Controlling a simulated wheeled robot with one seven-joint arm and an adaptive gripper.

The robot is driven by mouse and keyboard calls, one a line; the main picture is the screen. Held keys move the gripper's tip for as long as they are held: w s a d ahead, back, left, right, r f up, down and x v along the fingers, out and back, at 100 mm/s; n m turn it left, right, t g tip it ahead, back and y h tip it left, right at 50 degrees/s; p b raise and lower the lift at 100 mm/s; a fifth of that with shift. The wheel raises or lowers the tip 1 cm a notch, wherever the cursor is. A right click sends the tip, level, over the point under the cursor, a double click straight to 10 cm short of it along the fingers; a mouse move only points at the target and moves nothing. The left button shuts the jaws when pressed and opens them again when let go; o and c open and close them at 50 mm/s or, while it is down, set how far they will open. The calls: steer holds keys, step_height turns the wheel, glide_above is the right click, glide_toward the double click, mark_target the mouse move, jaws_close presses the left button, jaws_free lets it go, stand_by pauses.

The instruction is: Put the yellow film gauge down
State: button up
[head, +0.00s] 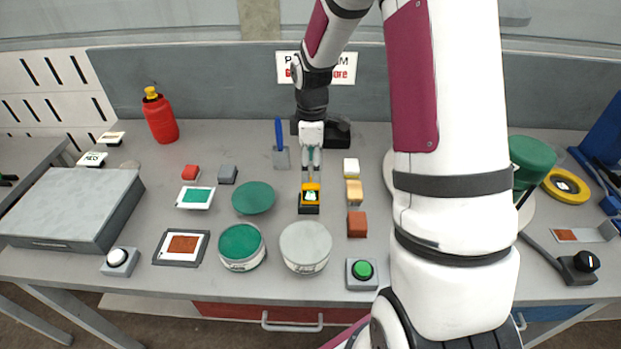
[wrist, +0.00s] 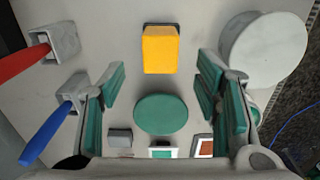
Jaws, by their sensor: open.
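The yellow film gauge (head: 311,188) is a small yellow block at mid-table, with a pale mark on the side facing the head camera. It sits on or in a small black base (head: 308,210). In the wrist view the yellow gauge (wrist: 160,50) is upper centre, with a strip of the dark base behind it. My gripper (head: 311,168) is just above the gauge in the head view. In the wrist view its teal-padded fingers (wrist: 160,88) are wide apart, with no object gripped between them. Any contact with the gauge cannot be told.
A green disc (head: 254,198) lies left of the gauge. Green (head: 241,243) and white (head: 305,243) round tins stand in front. Cream, tan and brown blocks (head: 354,193) line the right. My arm hides part of the right side.

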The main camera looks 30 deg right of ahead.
step_height(320, 180, up, 3)
steer(key=shift+f, duration=0.1)
steer(key=s+a+r+m+t, duration=0.1)
steer(key=s+a+r+m, duration=0.15)
steer(key=r, duration=0.25)
steer(key=s+a+r+m+t+h, duration=0.1)
steer(key=s+a+r, duration=0.2)
steer(key=r, duration=0.2)
steer(key=s+a+r+m+t, duration=0.1)
steer(key=s+a+r+m, duration=0.15)
steer(key=r, duration=0.35)
steer(key=s+a+r+m+t, duration=0.1)
steer(key=s+a+r+m, duration=0.1)
steer(key=s, duration=0.5)
steer(key=s+a+r+m+t+y, duration=0.1)
steer(key=s+a+r+m, duration=0.1)
steer(key=s, duration=0.5)
steer(key=shift+s+a+r+m, duration=0.4)
steer(key=shift+a+m, duration=0.2)
steer(key=shift+a, duration=0.1)
steer(key=shift+w+d, duration=0.1)
